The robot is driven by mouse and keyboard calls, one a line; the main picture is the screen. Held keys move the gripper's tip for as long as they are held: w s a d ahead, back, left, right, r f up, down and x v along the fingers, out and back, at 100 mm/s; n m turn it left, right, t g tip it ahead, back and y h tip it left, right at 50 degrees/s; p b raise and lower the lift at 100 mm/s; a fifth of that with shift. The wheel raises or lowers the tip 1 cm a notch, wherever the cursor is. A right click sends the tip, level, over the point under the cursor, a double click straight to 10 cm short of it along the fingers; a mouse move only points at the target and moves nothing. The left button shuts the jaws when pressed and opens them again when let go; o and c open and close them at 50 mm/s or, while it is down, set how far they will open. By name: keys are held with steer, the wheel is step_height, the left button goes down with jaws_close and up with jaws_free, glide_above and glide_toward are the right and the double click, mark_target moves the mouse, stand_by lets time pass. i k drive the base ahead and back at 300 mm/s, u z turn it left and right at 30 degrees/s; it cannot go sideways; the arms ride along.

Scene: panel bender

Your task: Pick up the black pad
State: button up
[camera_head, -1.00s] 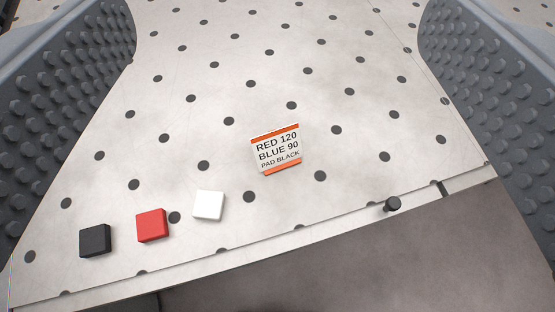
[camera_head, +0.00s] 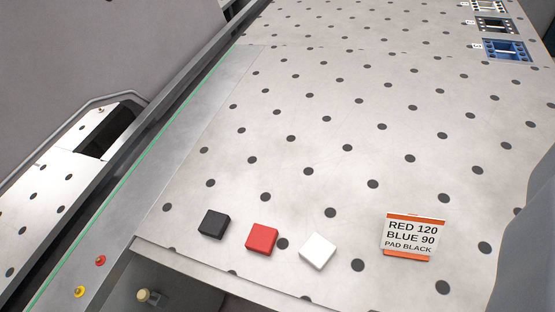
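The black pad (camera_head: 214,224) is a small dark square block lying flat on the perforated light metal table (camera_head: 330,110), near its front left corner. A red pad (camera_head: 262,238) lies just right of it, with a gap between them. A white pad (camera_head: 318,251) lies right of the red one. A sign (camera_head: 411,237) with orange edges reads "RED 120, BLUE 90, PAD BLACK". No gripper fingertips show clearly now. A smooth blue-grey shape at the right edge may be part of my gripper, but I cannot tell. Nothing touches the black pad.
Blue, dark and light framed fixtures (camera_head: 507,50) stand at the far right. A green-edged rail (camera_head: 150,160) runs along the left side, with red (camera_head: 100,260) and yellow (camera_head: 80,291) buttons. A grey housing (camera_head: 90,50) rises at upper left. The table's middle is clear.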

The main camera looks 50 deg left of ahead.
mark_target(214, 224)
steer(key=z, duration=0.3)
steer(key=k, duration=0.75)
steer(key=u, duration=1)
